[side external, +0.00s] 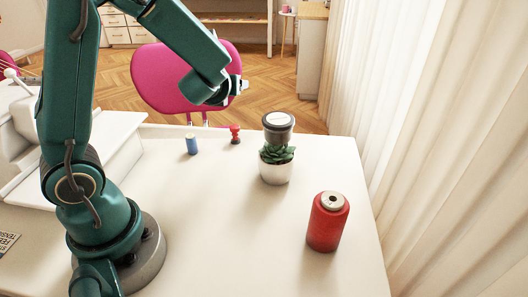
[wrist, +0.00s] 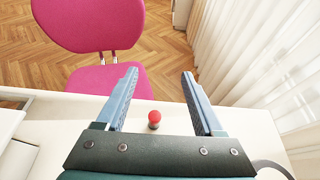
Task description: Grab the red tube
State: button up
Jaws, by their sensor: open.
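A red cylinder (side external: 328,224) with a pale, holed top stands upright at the table's front right in the side view. It looks like the red tube. It is out of sight in the wrist view. A smaller red piece (side external: 235,134) with a round head stands near the far table edge; what looks like the same piece shows between my fingers' bases in the wrist view (wrist: 154,119). My gripper (wrist: 159,73) is open and empty, its fingers pointing toward the pink chair.
A potted succulent (side external: 276,169) stands mid-table, with a dark round item with a pale top (side external: 278,125) directly above or behind it; I cannot tell which. A small blue cylinder (side external: 192,145) stands left. A pink chair (wrist: 90,22) is beyond the table. Curtains (side external: 420,130) hang right.

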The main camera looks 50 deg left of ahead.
aim_at(234, 132)
notch_tip(234, 132, down, 14)
jog(key=shift+r, duration=0.2)
jog(key=shift+x, duration=2.6)
jog(key=shift+c, duration=0.3)
grip_shut()
jog(key=shift+r, duration=0.2)
